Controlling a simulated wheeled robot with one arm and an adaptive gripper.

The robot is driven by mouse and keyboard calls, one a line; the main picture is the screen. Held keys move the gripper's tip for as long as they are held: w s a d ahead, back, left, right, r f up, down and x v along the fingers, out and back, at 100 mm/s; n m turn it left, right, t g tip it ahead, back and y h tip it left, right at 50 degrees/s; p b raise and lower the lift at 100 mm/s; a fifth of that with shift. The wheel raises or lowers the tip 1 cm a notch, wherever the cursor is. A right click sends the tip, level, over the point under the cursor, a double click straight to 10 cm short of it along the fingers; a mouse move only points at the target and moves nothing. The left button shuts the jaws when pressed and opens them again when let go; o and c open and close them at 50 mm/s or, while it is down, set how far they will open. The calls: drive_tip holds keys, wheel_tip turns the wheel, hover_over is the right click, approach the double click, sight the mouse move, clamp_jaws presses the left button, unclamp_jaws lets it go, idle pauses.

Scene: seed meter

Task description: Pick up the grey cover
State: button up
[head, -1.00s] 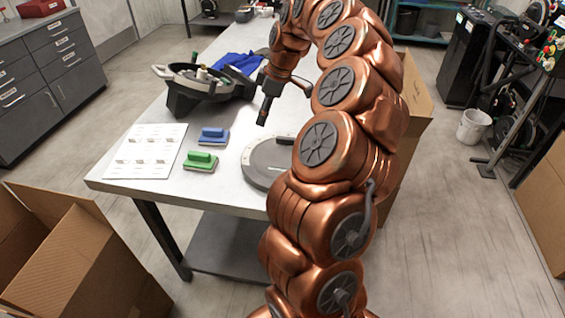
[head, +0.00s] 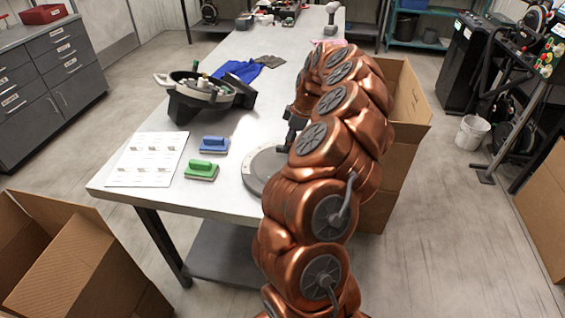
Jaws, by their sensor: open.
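The grey cover (head: 258,172) is a flat round disc lying on the table near its front edge. Its right part is hidden behind my arm. My gripper (head: 290,138), dark and partly hidden by my copper arm, is open just above the cover's far right side. I cannot tell from this view whether it touches the cover. The black seed meter housing (head: 190,107) stands open on the table further back and left.
A blue-topped block (head: 214,146), a green-topped block (head: 201,170) and an instruction sheet (head: 146,160) lie left of the cover. A blue cloth (head: 236,72) lies behind the housing. Cardboard boxes (head: 405,135) stand right of the table and at the front left.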

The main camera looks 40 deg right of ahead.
drive_tip(key=shift+x, duration=1.05)
drive_tip(key=shift+c, duration=0.3)
clamp_jaws()
